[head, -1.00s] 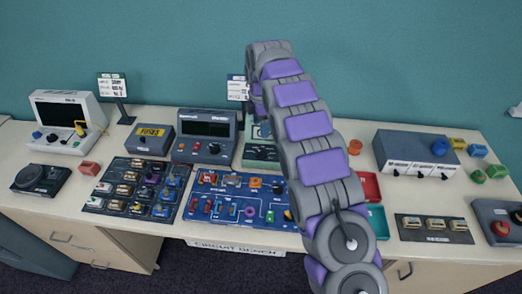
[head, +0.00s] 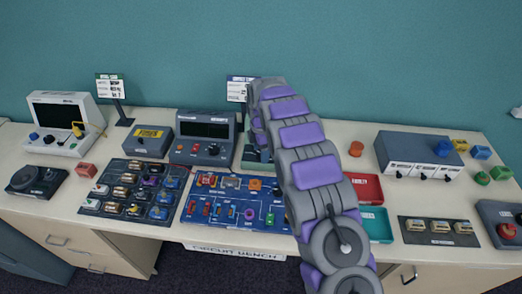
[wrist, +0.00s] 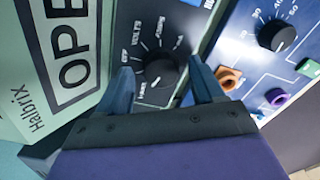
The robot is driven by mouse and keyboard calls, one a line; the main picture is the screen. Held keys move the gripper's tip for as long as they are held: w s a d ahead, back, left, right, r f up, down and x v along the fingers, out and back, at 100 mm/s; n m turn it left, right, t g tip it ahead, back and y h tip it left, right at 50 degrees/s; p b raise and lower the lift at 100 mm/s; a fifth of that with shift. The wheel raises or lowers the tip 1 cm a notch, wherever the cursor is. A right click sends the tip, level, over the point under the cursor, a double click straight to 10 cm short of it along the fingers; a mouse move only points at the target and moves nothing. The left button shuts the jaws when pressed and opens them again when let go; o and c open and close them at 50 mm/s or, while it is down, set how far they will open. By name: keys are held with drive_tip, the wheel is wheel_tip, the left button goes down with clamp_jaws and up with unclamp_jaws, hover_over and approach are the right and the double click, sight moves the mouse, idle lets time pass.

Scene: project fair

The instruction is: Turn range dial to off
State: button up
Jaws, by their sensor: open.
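The range dial (wrist: 160,71) is a black round knob on a dark face printed with OFF, VOLTS and AMPS, seen in the wrist view. A pale mark shows on its lower-left side; its exact setting is hard to tell. My gripper (wrist: 160,65) is open, one dark finger on each side of the dial in the picture. I cannot tell whether the fingers touch it. In the head view the green-cased meter (head: 252,159) is mostly hidden behind my arm, and the gripper is hidden too.
A pale green panel (wrist: 45,85) with large OPEN lettering stands left of the dial. The blue circuit board (head: 232,205), with another black knob (wrist: 277,35), lies close on the right. A grey bench instrument (head: 206,137) stands left of the meter.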

drive_tip(key=shift+r, duration=0.1)
drive_tip(key=c, duration=1.1)
drive_tip(key=shift+o, duration=0.2)
drive_tip(key=shift+m+p, duration=0.3)
drive_tip(key=shift+p, duration=0.05)
drive_tip(key=m+p, duration=0.2)
drive_tip(key=shift+r+m, duration=0.15)
drive_tip(key=shift+m, duration=0.25)
drive_tip(key=m+p, duration=0.2)
drive_tip(key=m, duration=0.1)
drive_tip(key=shift+p, duration=0.35)
drive_tip(key=m+p, duration=0.1)
drive_tip(key=m, duration=0.3)
drive_tip(key=shift+p, duration=0.35)
drive_tip(key=shift+m+p, duration=0.55)
drive_tip(key=shift+m, duration=1.35)
